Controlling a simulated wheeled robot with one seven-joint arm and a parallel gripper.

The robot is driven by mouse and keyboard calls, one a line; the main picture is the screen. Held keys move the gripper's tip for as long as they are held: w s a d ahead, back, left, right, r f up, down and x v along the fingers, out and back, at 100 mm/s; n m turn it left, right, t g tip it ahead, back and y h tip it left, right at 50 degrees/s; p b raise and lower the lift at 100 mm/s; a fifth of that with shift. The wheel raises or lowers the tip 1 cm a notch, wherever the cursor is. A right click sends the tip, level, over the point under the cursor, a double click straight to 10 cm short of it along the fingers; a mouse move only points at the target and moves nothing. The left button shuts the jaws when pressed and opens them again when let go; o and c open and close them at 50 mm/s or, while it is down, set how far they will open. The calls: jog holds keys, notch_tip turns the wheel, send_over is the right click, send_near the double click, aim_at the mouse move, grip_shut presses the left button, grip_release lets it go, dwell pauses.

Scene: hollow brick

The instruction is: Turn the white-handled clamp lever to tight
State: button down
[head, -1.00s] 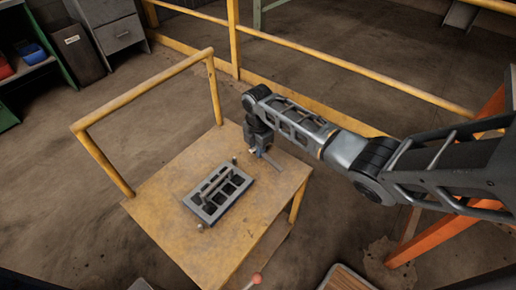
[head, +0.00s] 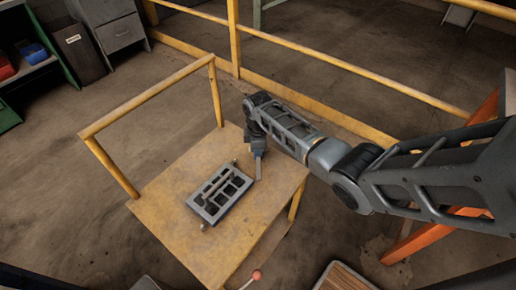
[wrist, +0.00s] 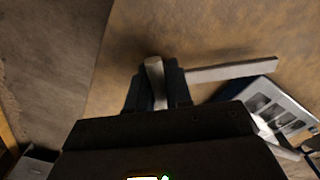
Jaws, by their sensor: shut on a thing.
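My gripper (head: 258,154) is low over the far right part of the yellow table and is shut on a pale upright piece, seemingly the white-handled clamp lever (wrist: 154,76). In the wrist view this piece stands between my fingertips (wrist: 155,90). A pale flat bar (wrist: 232,69) runs right from beside the fingers; I cannot tell if it joins the held piece. The dark grey hollow-brick frame (head: 219,195) lies left of my gripper, with a bar across its middle. It also shows in the wrist view (wrist: 282,110). My fingers hide the lever's pivot.
The yellow table (head: 180,190) has bare room around the frame. A yellow rail (head: 150,95) rises along its left side, and a longer railing (head: 340,80) runs behind. A red-knobbed lever (head: 256,275) stands at the front. An orange post (head: 415,245) is at the right.

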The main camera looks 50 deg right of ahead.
jog(key=m+p, duration=0.1)
jog(key=m, duration=0.4)
jog(key=shift+m, duration=0.3)
jog(key=shift+m+p, duration=0.35)
jog(key=shift+m, duration=1.95)
jog(key=c, duration=1.1)
grip_release()
jog(key=shift+r, duration=0.1)
notch_tip(320, 180, up, 8)
jog(key=shift+f+p, duration=0.15)
jog(key=shift+p, duration=0.3)
